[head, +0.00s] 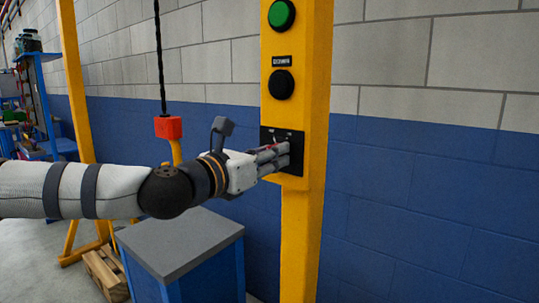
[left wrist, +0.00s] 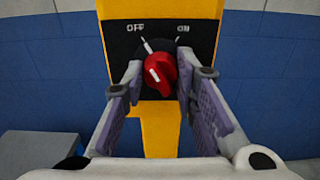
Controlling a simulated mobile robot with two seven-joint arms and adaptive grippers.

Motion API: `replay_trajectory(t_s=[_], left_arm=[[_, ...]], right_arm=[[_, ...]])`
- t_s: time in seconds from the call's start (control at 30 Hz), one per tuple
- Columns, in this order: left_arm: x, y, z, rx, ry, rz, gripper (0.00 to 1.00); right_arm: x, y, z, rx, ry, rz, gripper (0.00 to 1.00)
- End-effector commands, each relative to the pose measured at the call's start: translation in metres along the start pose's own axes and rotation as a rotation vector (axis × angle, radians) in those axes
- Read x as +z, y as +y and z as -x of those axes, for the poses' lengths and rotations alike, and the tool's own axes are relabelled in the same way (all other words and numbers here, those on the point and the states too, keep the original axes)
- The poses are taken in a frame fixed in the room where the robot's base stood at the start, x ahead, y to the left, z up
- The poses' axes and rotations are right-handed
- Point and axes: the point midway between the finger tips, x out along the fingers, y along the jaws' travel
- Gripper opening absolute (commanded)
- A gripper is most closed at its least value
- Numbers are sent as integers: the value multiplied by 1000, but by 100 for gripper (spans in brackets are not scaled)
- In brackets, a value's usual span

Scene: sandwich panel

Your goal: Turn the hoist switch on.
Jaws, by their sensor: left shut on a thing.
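The hoist switch is a red knob (left wrist: 160,72) on a black plate (left wrist: 119,42) marked OFF at the upper left and ON at the upper right. A white mark on the knob leans to the upper left, toward the OFF side. My left gripper (left wrist: 159,78) has one finger on each side of the knob and is shut on it. In the head view, my left gripper (head: 283,155) reaches the black plate (head: 268,133) on the yellow post and hides most of the knob. My right gripper is in neither view.
The yellow post (head: 306,110) carries a green button (head: 281,14) and a black button (head: 280,85) above the plate. A grey-topped blue cabinet (head: 180,250) stands below my left arm. A red hoist block (head: 168,127) hangs behind the arm. The right side is bare wall.

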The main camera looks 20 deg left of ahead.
Motion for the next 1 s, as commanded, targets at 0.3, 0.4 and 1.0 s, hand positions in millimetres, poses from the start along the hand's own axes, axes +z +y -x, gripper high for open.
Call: replay_trajectory(t_s=[0.3,0.4,1.0], left_arm=[[1,-1,0,-1,0,-110,0],[1,-1,0,-1,0,-185,0],[2,-1,1,-2,-1,-738,0]], right_arm=[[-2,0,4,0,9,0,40],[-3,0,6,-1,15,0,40],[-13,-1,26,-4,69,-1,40]])
